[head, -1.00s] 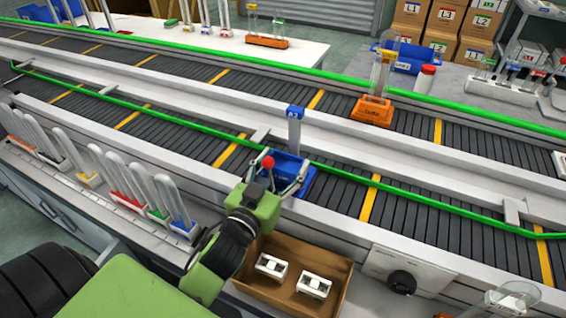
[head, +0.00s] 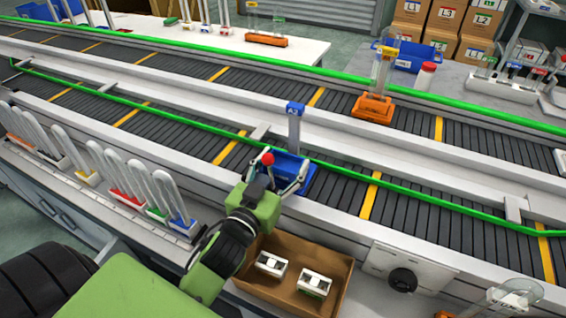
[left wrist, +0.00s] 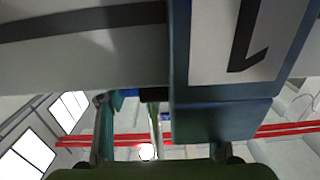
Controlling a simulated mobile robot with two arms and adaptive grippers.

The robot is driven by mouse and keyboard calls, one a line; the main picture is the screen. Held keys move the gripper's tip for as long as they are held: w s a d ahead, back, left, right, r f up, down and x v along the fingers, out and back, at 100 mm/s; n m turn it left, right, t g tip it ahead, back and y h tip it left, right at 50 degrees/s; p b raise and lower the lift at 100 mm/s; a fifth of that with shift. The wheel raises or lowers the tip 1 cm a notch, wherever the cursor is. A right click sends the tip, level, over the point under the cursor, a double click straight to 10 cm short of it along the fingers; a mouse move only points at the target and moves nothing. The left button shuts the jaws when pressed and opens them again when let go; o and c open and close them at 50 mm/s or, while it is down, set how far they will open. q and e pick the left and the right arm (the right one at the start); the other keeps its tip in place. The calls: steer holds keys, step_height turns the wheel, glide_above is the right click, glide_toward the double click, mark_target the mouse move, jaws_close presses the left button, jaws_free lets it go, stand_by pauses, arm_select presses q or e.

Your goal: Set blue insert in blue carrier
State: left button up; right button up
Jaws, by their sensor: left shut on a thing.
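The blue carrier (head: 294,166) stands on the near conveyor lane, with a grey post and a blue A2 tag (head: 295,109) rising behind it. My left gripper (head: 278,174) is at the carrier's near side, its fingers spread across the carrier's opening. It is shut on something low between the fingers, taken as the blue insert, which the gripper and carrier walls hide. Whether it is seated cannot be told. In the left wrist view a blue body with a white label (left wrist: 222,105) fills the upper right, very close. My right gripper is not in view.
A cardboard box (head: 256,292) with two white blocks stands below the conveyor. A rack of coloured-base loops (head: 185,232) is at left. An orange carrier (head: 372,109) stands on the far lane. A green rail (head: 400,190) runs just behind the blue carrier.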

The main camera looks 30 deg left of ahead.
arm_select(q)
steer(key=shift+f, duration=0.2)
stand_by(0.4)
steer(key=shift+r+p, duration=0.85)
steer(key=shift+p, duration=0.05)
steer(key=shift+f+b, duration=0.55)
steer(key=shift+f, duration=0.25)
stand_by(1.3)
steer(key=o, duration=1.3)
steer(key=shift+f, duration=0.15)
steer(key=shift+s, duration=0.1)
